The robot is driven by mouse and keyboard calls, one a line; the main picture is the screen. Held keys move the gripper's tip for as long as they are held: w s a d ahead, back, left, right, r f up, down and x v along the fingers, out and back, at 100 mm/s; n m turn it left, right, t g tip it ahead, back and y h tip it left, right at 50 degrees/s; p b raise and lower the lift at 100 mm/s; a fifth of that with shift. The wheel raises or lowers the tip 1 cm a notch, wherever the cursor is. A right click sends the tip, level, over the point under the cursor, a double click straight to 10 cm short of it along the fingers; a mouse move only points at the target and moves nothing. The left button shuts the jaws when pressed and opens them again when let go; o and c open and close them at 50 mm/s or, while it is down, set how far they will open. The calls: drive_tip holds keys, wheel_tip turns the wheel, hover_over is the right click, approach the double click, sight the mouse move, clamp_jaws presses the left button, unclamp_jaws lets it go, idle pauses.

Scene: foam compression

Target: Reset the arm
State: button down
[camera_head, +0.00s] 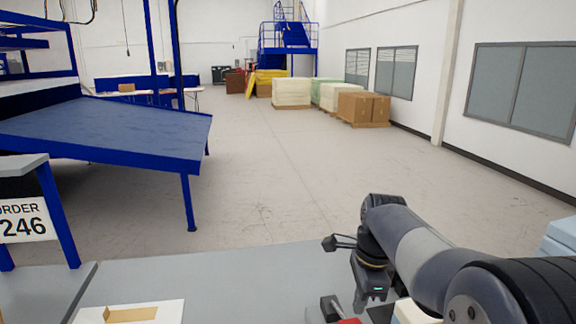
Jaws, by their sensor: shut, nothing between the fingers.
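My arm reaches in from the lower right in the head view and bends down at its wrist. My gripper (369,284) hangs at the wrist's end, pointing down over the grey work surface (225,280). It is shut with nothing held in it. Its fingertips are small and dark, close to the bottom edge of the picture. A small grey and red object (340,312) lies just left of and below the gripper, partly cut off by the frame.
A white sheet with a tan piece (130,314) lies at the lower left. An order sign (22,222) stands at the left edge. A blue sloped table (110,130) is beyond. Pale blue blocks (560,238) sit at the right edge. The floor ahead is open.

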drive_tip(key=shift+d+r+p, duration=0.2)
drive_tip(key=shift+r+p, duration=0.8)
drive_tip(key=shift+r, duration=0.4)
drive_tip(key=shift+f, duration=0.1)
